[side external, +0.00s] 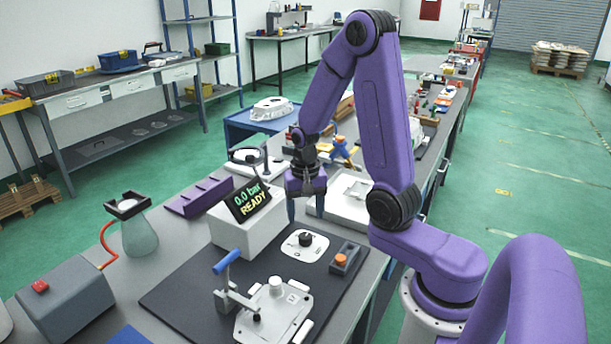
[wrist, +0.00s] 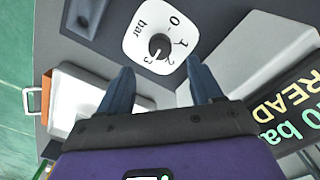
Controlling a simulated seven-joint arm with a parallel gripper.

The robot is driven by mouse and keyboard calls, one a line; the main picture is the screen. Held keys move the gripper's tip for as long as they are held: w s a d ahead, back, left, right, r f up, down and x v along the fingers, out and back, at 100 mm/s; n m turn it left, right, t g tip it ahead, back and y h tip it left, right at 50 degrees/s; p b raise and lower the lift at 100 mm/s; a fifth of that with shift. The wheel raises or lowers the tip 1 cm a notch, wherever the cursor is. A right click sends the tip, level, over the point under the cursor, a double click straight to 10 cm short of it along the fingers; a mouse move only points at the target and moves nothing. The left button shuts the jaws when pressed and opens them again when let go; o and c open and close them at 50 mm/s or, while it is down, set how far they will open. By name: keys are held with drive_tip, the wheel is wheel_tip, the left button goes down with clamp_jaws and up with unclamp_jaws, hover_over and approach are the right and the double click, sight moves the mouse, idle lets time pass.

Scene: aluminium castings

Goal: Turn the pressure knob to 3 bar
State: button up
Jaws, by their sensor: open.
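The pressure knob (side external: 305,239) is small, round and black, on a white dial plate (side external: 316,251) lying on the dark mat. In the wrist view the knob (wrist: 160,46) sits on the plate (wrist: 137,46), which is marked "bar" and 0, 1, 2, 3. I cannot clearly tell where its pointer stands. The display (side external: 250,201) reads "0.0 bar READY". My gripper (side external: 306,207) is open and empty, above and behind the knob. In the wrist view its fingers (wrist: 158,66) point towards the knob, apart from it.
The white display box (side external: 240,232) stands left of the dial. A casting (side external: 275,312) with a blue-handled clamp (side external: 228,262) lies in front. A white part (side external: 347,211) lies behind the dial.

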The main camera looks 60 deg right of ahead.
wheel_tip(320, 180, up, 10)
idle(0.5)
drive_tip(key=shift+r, duration=0.1)
drive_tip(key=s+a+n, duration=0.5)
drive_tip(key=a+n, duration=0.6)
drive_tip(key=s+a+n, duration=0.4)
drive_tip(key=s+n, duration=0.6)
drive_tip(key=s, duration=0.4)
drive_tip(key=shift+a+f+n, duration=0.15)
drive_tip(key=shift+f+n, duration=0.2)
drive_tip(key=shift+n, duration=0.05)
